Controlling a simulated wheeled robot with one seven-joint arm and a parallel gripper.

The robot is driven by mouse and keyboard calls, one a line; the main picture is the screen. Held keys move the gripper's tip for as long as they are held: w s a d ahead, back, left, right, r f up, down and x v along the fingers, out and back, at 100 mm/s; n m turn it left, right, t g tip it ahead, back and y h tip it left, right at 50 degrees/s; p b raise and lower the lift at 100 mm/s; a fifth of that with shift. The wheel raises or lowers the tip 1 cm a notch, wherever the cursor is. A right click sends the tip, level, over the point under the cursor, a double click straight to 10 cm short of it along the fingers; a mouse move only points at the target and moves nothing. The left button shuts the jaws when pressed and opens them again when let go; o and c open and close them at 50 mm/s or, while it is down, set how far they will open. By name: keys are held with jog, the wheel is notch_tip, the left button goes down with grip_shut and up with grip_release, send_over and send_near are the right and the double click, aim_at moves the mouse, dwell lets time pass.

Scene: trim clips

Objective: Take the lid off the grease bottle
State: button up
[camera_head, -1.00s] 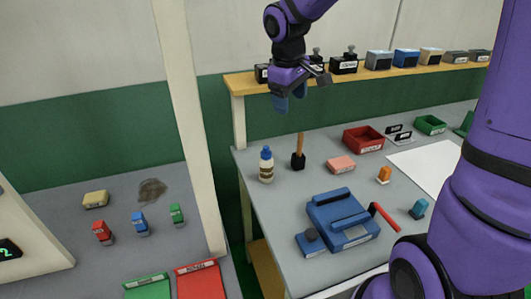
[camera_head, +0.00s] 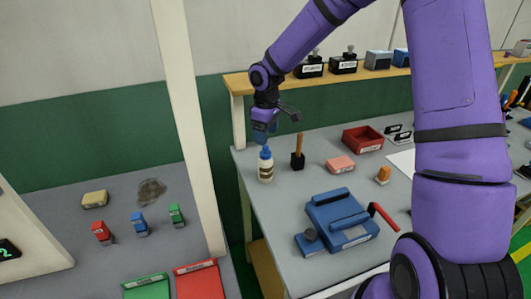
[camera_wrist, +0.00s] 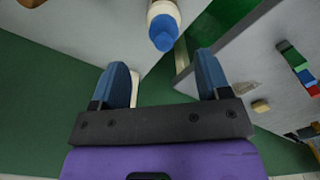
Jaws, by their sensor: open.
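The grease bottle (camera_head: 265,171) is cream-coloured with a label and stands upright near the left end of the grey table. Its blue lid (camera_head: 265,152) is on top. My gripper (camera_head: 264,134) points down just above the lid, apart from it as far as I can tell. In the wrist view my gripper (camera_wrist: 165,80) is open, with two blue fingers and nothing between them. The blue lid (camera_wrist: 163,32) shows there beyond the fingertips, with part of the bottle (camera_wrist: 163,8) behind it at the top edge.
A black holder with a brown-handled tool (camera_head: 298,158) stands close right of the bottle. A pink block (camera_head: 340,165), a red bin (camera_head: 362,139) and a blue device (camera_head: 341,218) are farther right and front. A wooden shelf (camera_head: 238,84) runs behind. A white post (camera_head: 190,130) stands left.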

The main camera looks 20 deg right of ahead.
aim_at(266, 150)
jog(key=f, duration=0.6)
jog(key=shift+s+a+f, duration=0.15)
jog(key=shift+a+f, duration=0.05)
jog(key=shift+f, duration=0.15)
jog(key=c, duration=1)
